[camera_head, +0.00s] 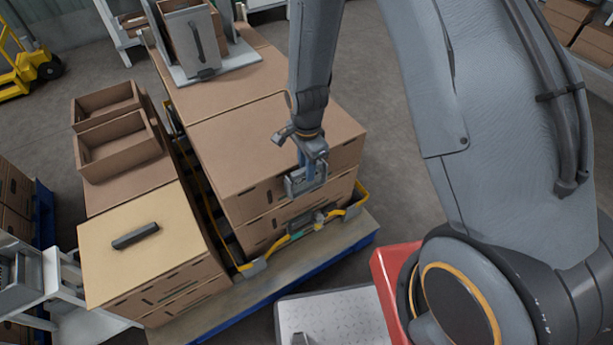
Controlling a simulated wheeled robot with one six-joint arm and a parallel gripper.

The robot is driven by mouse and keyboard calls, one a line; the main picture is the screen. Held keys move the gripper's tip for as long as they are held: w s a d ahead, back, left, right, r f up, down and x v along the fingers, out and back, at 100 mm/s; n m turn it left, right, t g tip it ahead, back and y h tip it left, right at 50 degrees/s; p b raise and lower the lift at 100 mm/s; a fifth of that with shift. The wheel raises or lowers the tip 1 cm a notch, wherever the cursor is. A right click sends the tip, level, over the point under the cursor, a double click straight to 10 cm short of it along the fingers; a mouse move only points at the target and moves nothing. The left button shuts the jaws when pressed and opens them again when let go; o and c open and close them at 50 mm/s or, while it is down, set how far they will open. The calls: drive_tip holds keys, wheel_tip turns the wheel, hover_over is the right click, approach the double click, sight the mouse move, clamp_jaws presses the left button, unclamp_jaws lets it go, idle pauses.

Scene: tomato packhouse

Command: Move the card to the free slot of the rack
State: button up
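The rack (238,58) is a pale grey base with uprights, on top of the cardboard boxes at the upper middle. A grey panel with a dark handle (207,62) stands upright at its front, with brown sheet-like pieces behind it. Which piece is the card, and which slot is free, I cannot tell. My gripper (306,184) points down near the right front edge of the box stack, well apart from the rack. Its fingertips are small here, and whether they are open or hold something is unclear.
A pale tan board (112,268) with a dark handle (135,236) tops the left stack. Open cartons (118,142) stand behind it. A yellow strap (291,240) runs round the pallet's load. A metal plate (345,312) lies at the bottom. Grey floor is free right of the pallet.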

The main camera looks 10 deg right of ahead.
clamp_jaws()
drive_tip(key=shift+r+p, duration=0.25)
drive_tip(key=shift+p, duration=0.1)
idle(0.4)
drive_tip(key=shift+r+p, duration=3.05)
drive_tip(key=shift+r, duration=0.95)
